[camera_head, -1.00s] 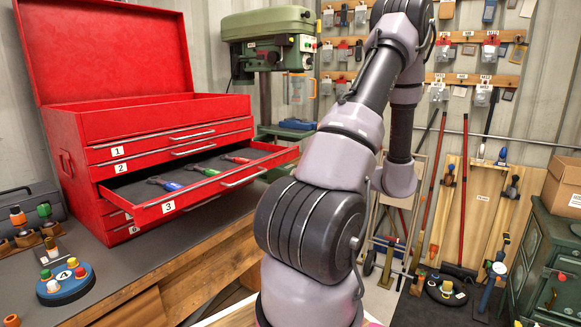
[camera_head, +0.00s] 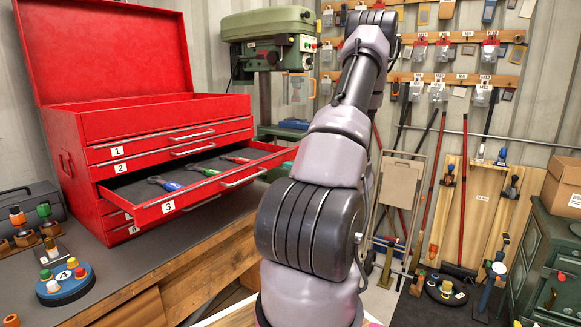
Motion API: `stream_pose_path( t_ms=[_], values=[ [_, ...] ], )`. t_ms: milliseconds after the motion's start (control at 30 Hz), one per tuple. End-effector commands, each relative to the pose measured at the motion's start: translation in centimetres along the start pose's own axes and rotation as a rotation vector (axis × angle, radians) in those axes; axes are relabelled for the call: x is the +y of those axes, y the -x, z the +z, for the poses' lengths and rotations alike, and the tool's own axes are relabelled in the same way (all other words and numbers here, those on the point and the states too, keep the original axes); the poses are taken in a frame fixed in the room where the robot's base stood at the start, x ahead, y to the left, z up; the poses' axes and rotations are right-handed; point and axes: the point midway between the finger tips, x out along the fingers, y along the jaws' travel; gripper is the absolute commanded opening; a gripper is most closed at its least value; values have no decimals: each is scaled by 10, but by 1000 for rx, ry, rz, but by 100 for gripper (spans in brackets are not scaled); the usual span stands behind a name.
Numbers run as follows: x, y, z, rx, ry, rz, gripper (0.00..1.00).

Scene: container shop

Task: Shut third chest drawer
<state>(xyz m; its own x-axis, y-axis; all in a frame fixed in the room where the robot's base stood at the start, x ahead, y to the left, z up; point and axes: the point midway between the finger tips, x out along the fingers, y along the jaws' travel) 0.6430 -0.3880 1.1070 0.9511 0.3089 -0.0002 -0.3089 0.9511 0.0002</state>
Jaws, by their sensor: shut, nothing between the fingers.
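The red tool chest (camera_head: 88,125) stands on the workbench at the left with its lid raised. Its third drawer (camera_head: 195,196), labelled 3, is pulled out. Tools with green, blue and red handles lie inside it. The drawer's handle (camera_head: 245,180) runs along its front, and its right end is close beside my arm in the picture. Drawers 1 and 2 above it look shut. My arm rises right of the chest and reaches up to the top of the picture. My gripper is out of view.
A green drill press (camera_head: 268,30) stands behind the chest. A blue round stand (camera_head: 64,290) and several small colour-topped tools sit on the bench (camera_head: 140,250) at the left. A pegboard, leaning tools, a green cabinet (camera_head: 545,235) and a cardboard box (camera_head: 565,185) are at the right.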

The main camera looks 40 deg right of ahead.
Motion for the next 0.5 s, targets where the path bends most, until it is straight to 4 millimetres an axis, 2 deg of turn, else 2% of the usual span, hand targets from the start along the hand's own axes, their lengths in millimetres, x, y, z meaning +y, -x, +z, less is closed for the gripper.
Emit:
stream_pose_path(
  t_ms=[500],
  values=[
    [0,-7,0,0,0,1,0]
  ],
)
